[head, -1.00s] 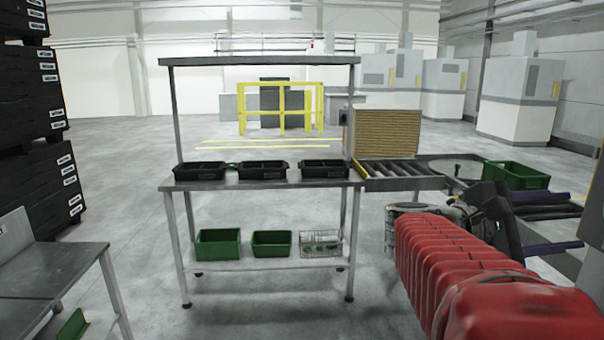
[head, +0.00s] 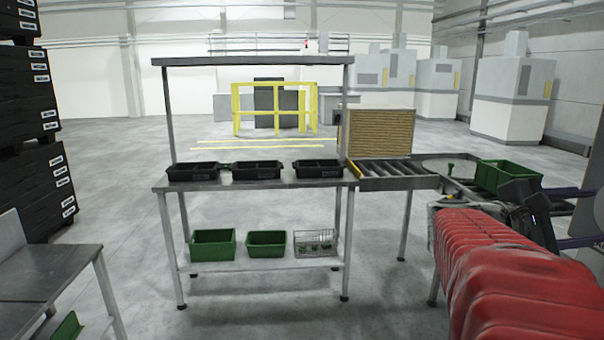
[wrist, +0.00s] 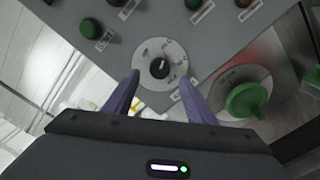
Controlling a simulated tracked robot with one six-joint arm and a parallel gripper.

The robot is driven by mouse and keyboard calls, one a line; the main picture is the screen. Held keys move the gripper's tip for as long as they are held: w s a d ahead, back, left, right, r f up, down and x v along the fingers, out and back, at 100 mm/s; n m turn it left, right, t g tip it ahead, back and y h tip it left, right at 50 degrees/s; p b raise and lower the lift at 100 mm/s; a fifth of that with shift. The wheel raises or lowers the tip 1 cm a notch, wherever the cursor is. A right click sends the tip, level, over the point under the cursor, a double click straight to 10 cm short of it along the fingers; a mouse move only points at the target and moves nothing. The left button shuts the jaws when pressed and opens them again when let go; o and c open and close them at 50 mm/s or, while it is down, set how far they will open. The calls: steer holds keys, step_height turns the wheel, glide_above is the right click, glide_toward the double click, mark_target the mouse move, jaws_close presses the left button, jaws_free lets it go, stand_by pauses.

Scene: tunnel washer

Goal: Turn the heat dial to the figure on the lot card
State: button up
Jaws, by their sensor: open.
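In the wrist view a black knob (wrist: 159,68) sits on a round pale dial plate with printed marks on a grey panel (wrist: 215,45). The marks are too small to read. My gripper (wrist: 158,78) is open, its two purple fingers left and right of the knob's lower side, apart from it as far as I can see. In the head view my gripper (head: 592,216) is at the far right, facing a grey panel cut off by the picture's edge. I cannot make out a lot card in either view.
A large green knob (wrist: 246,100) is right of the dial, close to the right finger. Several small buttons, one green (wrist: 90,28), line the panel's top.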

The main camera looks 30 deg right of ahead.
steer(key=x, duration=0.6)
steer(key=shift+c, duration=0.2)
steer(key=c, duration=1)
steer(key=shift+n, duration=0.5)
steer(key=o, duration=1)
steer(key=shift+o, duration=0.2)
steer(key=v, duration=1.3)
steer(key=shift+w+a, duration=0.2)
steer(key=shift+a, duration=0.15)
